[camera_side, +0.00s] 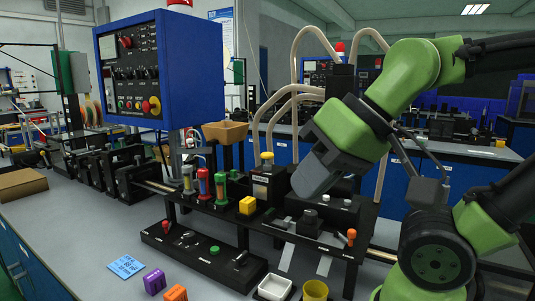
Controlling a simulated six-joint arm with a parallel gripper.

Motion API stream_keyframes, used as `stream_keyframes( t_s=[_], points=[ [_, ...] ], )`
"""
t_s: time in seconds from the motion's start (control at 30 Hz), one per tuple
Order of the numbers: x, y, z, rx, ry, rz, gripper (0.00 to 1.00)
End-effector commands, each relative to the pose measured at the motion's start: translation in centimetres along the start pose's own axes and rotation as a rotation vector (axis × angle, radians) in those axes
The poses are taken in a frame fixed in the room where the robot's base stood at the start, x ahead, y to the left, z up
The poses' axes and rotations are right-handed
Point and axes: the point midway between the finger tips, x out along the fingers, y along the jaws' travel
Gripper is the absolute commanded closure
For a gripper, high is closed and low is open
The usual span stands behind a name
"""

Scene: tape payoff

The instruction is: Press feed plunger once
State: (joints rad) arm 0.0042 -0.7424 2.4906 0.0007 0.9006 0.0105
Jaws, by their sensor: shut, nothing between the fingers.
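My gripper (305,187) is the grey end of the green arm. It is shut and empty, tilted down to the left over the black bench fixture (275,228). No part is labelled clearly enough to tell which is the feed plunger. A yellow-topped knob (267,156) stands on a black box just left of my gripper, apart from it. A dark round knob (310,215) sits on the fixture below my gripper. A green button (215,250) is on the low front panel. My gripper hides part of the fixture behind it.
An orange-topped lever (351,236) is at the right. A blue control box (160,70) stands behind. A white tray (274,287) and yellow cup (315,290) are in front.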

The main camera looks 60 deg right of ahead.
Motion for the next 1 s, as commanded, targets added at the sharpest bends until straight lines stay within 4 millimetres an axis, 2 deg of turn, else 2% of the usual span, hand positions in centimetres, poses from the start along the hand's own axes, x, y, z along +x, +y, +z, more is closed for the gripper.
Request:
stream_keyframes(
  t_s=[0.07, 0.17, 0.3, 0.47, 0.57, 0.7, 0.83, 1.0],
  points=[
    [-0.1, -0.2, -1.0, 0.052, 0.007, 0.006, 1.00],
    [-0.1, -0.5, -3.5, 0.188, 0.029, 0.018, 1.00],
    [0.0, -0.6, -9.2, 0.492, 0.081, 0.037, 1.00],
    [0.8, 1.1, -16.3, 0.879, 0.160, 0.042, 1.00],
    [1.5, 3.0, -20.4, 1.117, 0.215, 0.034, 1.00],
    [2.7, 7.0, -25.6, 1.447, 0.296, 0.005, 1.00],
    [3.6, 11.4, -29.3, 1.723, 0.372, -0.036, 1.00],
    [4.4, 16.2, -31.9, 1.986, 0.447, -0.095, 1.00]
  ],
)
